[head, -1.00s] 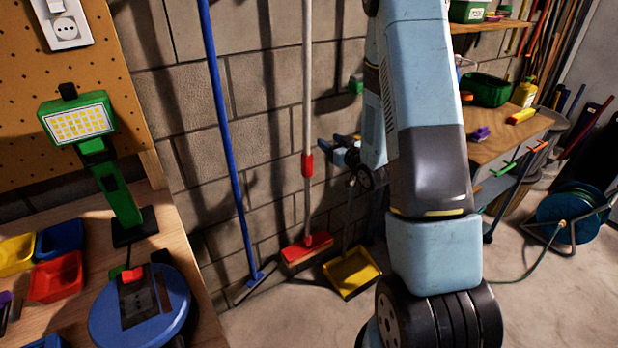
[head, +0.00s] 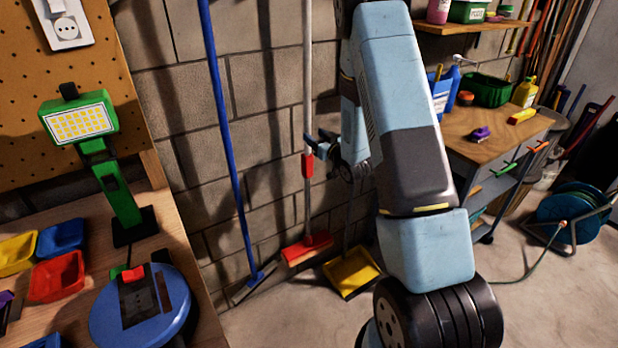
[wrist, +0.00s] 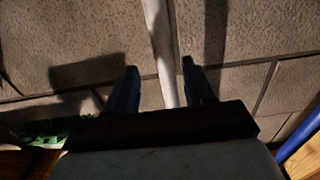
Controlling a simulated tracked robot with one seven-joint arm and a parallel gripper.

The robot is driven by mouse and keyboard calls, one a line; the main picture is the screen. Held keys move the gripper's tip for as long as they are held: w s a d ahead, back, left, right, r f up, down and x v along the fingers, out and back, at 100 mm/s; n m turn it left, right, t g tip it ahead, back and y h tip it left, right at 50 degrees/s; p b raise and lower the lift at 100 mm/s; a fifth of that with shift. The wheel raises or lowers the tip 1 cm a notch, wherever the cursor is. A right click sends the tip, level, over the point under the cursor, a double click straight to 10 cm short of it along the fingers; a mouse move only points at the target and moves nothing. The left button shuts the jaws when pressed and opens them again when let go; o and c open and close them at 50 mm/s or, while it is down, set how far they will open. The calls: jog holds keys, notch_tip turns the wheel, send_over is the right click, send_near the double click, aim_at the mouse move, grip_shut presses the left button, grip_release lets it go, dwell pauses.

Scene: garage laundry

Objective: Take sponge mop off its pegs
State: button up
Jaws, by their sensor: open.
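The sponge mop, with a pale grey pole (head: 307,80), a red sleeve (head: 308,166) and a red head (head: 306,249), stands upright against the block wall. I take this red-headed one to be the sponge mop. My gripper (head: 312,144) is open at the pole, around the top of the red sleeve. In the wrist view the pole (wrist: 158,40) passes between the two dark blue fingers of my gripper (wrist: 160,70), with gaps on both sides. The pegs are out of view above.
A blue-handled tool (head: 222,120) leans on the wall to the left. A yellow dustpan (head: 351,272) hangs or stands just right of the mop head. The workbench with a green lamp (head: 118,190) is at the left; a wooden-topped cart (head: 490,135) is at the right.

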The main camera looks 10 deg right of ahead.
aim_at(309, 132)
jog(key=shift+a+x, duration=0.15)
jog(key=shift+x, duration=1.15)
jog(key=shift+a+x, duration=0.1)
jog(key=shift+x, duration=1.15)
jog(key=shift+r, duration=0.15)
jog(key=shift+c, duration=0.4)
grip_shut()
